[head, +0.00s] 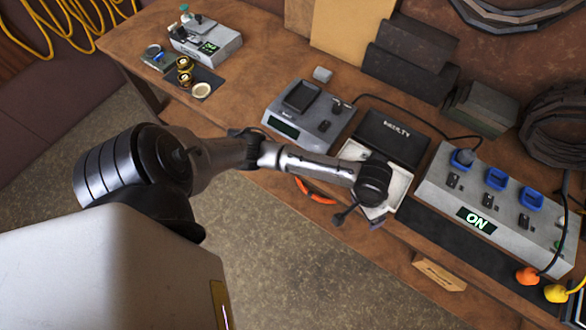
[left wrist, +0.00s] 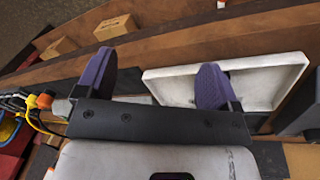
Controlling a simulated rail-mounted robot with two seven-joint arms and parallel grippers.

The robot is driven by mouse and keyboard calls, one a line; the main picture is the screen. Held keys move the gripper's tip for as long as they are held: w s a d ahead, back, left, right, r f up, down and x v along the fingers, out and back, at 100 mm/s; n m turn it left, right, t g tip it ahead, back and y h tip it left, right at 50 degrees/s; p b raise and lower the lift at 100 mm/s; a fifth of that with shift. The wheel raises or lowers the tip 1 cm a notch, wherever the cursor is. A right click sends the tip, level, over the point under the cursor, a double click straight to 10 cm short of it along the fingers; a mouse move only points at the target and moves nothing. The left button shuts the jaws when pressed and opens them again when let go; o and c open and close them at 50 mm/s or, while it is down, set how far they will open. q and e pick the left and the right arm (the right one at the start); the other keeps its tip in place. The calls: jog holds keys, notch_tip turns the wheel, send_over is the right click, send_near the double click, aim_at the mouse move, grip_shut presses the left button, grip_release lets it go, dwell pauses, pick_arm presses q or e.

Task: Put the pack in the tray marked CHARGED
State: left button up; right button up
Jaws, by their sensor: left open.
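My left gripper (head: 358,215) reaches in from the left, over the bench's front edge and a shallow white tray (head: 398,188). A black panel (head: 392,138) behind the tray carries lettering that seems to read FAULTY. I see no CHARGED marking. A dark block (head: 301,96) on a grey device may be the pack; I cannot tell. My right gripper is not in view.
The grey device (head: 285,125) with a small display stands left of the tray. A charger box (head: 440,190) showing ON, with blue sockets, stands to the right. Black cables cross the bench behind. A scale-like unit (head: 220,45) and small round parts lie at the far left.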

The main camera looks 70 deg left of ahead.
pick_arm(q)
jog(key=s+d+f+m+t, duration=0.15)
jog(key=s+d, duration=0.25)
jog(key=s, duration=0.6)
jog(key=s+a+m, duration=0.1)
jog(key=s+a, duration=0.2)
jog(key=s, duration=0.2)
jog(key=s+a+r+y, duration=0.1)
jog(key=s+a, duration=0.2)
jog(key=s, duration=0.2)
jog(key=shift+s+m+t+y, duration=0.3)
jog(key=shift+s+m+t, duration=0.05)
jog(key=shift+s, duration=0.05)
jog(key=shift+r, duration=0.2)
notch_tip(320, 180, up, 22)
jog(key=p, duration=2.2)
jog(key=shift+r+p, duration=0.25)
jog(key=shift+p, duration=0.05)
jog(key=shift+d, duration=0.1)
